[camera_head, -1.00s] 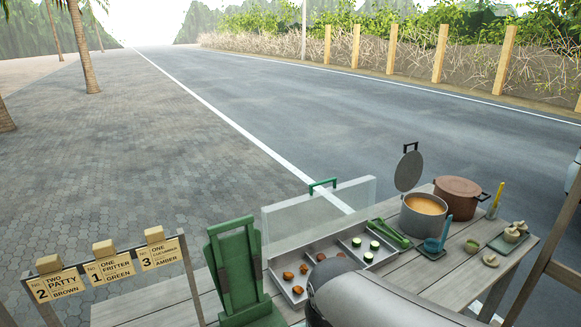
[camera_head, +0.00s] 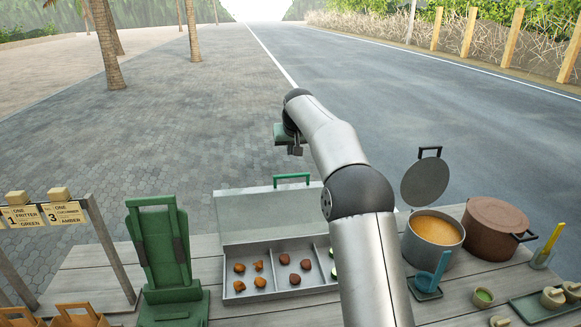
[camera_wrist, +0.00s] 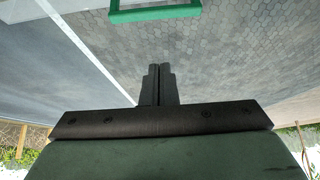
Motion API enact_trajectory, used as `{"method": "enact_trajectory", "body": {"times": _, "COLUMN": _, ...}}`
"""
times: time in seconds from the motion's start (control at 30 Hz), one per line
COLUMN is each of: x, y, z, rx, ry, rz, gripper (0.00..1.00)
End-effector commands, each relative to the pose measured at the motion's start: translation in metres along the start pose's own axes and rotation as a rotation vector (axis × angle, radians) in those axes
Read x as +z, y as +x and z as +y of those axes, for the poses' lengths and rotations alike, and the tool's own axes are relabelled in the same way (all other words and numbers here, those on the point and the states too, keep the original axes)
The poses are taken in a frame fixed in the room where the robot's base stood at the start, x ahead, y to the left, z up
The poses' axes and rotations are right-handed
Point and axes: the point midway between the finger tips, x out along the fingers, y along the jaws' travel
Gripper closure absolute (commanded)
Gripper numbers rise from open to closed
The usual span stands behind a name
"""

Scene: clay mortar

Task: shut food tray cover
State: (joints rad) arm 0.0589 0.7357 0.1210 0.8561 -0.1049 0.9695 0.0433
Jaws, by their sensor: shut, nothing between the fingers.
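The food tray (camera_head: 239,291) is a metal tray with compartments holding fritters and patties; my arm hides its right part. Its clear cover (camera_head: 245,213) stands open and upright along the tray's back edge, with a green handle (camera_head: 293,178) on top. My gripper (camera_head: 296,151) is above and beyond the cover, apart from the handle. In the wrist view its dark fingers (camera_wrist: 158,70) are together and empty. The green handle (camera_wrist: 155,14) shows ahead of them at the top edge.
A soup pot (camera_head: 433,232) with its lid (camera_head: 425,180) raised and a brown pot (camera_head: 494,229) stand right of my arm. A green stand (camera_head: 160,245) is left of the tray. A sign rack (camera_head: 105,245) stands at far left.

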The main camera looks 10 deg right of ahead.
Motion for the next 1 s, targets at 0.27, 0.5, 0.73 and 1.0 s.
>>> {"method": "enact_trajectory", "body": {"times": 0.27, "x": -0.002, "y": 0.038, "z": 0.001, "rx": 0.000, "ry": 0.001, "rz": -0.001, "gripper": 1.00}}
{"method": "enact_trajectory", "body": {"times": 0.5, "x": -0.003, "y": 0.079, "z": 0.001, "rx": 0.000, "ry": 0.001, "rz": 0.001, "gripper": 1.00}}
{"method": "enact_trajectory", "body": {"times": 0.73, "x": 0.002, "y": 0.093, "z": 0.001, "rx": 0.001, "ry": 0.001, "rz": 0.004, "gripper": 1.00}}
{"method": "enact_trajectory", "body": {"times": 1.0, "x": 0.019, "y": 0.080, "z": 0.001, "rx": 0.001, "ry": 0.001, "rz": 0.002, "gripper": 1.00}}
